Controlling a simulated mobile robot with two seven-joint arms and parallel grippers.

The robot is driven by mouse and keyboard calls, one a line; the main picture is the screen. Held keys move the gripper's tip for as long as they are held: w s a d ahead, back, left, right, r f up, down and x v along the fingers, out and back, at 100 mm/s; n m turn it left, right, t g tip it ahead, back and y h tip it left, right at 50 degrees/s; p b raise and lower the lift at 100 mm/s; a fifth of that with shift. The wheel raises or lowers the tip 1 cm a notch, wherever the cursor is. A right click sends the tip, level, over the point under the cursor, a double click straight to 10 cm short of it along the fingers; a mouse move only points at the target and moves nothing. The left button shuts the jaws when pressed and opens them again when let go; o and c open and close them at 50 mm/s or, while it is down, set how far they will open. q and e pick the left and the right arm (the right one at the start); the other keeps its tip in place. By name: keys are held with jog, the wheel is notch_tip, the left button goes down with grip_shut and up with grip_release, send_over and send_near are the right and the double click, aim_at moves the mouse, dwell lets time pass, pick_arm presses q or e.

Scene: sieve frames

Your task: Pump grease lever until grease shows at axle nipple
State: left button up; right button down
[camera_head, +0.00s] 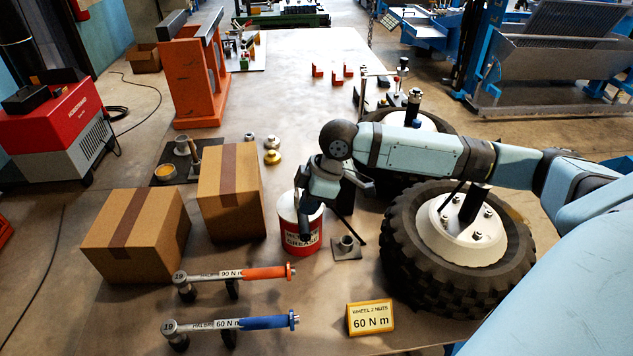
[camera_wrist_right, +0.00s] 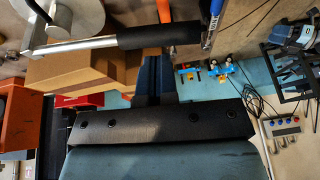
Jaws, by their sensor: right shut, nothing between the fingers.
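The red and white grease bucket (camera_head: 290,214) stands on the table, left of the wheels, partly covered by my right gripper (camera_head: 305,236). That gripper points down in front of the bucket, shut and empty. In the right wrist view a silver rod with a black grip (camera_wrist_right: 160,35), which looks like the pump lever, lies across the upper left, apart from the jaws as far as I can tell. The near wheel (camera_head: 405,245) has a white hub (camera_head: 440,240) and a dark central post. I cannot make out the nipple or any grease on it. My left gripper is out of view.
Two cardboard boxes (camera_head: 135,255) stand left of the bucket. Two torque wrenches (camera_head: 240,323) lie in front, beside a yellow 60 N m sign (camera_head: 370,318). A small plate with a fitting (camera_head: 346,246) is right of the bucket. The table's far middle is mostly clear.

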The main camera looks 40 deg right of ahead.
jog(key=shift+x, duration=0.85)
jog(key=shift+s+f, duration=0.2)
jog(key=shift+f, duration=0.05)
